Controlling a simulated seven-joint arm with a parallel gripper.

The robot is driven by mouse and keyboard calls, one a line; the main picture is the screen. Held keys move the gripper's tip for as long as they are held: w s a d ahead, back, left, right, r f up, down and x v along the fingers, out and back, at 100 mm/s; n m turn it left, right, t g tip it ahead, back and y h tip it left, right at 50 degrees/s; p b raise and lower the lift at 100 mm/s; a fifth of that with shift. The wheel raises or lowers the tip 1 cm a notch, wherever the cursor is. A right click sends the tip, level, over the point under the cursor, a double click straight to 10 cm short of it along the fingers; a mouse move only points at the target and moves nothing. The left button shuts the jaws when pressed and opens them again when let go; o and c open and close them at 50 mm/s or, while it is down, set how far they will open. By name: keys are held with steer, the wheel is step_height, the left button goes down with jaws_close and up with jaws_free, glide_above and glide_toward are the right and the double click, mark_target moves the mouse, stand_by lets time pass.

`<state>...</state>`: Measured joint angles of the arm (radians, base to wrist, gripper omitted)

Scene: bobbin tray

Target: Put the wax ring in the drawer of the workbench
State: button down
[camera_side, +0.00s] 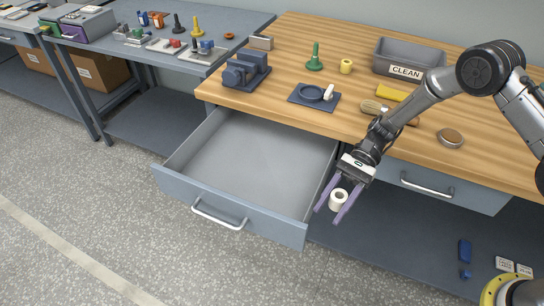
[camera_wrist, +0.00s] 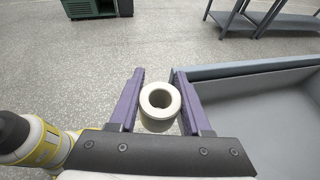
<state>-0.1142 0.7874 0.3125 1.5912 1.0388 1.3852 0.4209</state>
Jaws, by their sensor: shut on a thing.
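A thick cream-white ring with a dark central hole, which looks like the wax ring (camera_side: 337,200), is held between the two purple fingers of my gripper (camera_side: 328,213). In the wrist view the ring (camera_wrist: 160,118) sits between the fingers, hole facing the camera. The workbench drawer (camera_side: 225,228) is pulled open and its visible inside is empty. My gripper is just right of the drawer's right wall in the side view, with the ring outside the drawer. In the wrist view the drawer (camera_wrist: 262,70) is to the right of the fingers.
A second drawer (camera_side: 430,187) to the right is closed.

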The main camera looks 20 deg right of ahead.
steer(key=w+a+r+m+t+y, duration=0.1)
steer(key=w+a+m+t+y, duration=0.1)
steer(key=w+a+m+t, duration=0.45)
steer(key=m+t+h, duration=0.3)
steer(key=m+t, duration=0.4)
steer(key=t, duration=0.1)
glide_above(223, 176)
steer(key=f, duration=0.8)
steer(key=shift+s+d, duration=0.25)
steer(key=shift+s, duration=0.15)
steer(key=shift+w+a+f+t, duration=0.25)
steer(key=shift+w+f, duration=0.15)
steer(key=shift+f, duration=1.65)
steer(key=shift+f, duration=0.15)
steer(key=shift+c, duration=1.8)
jaws_free()
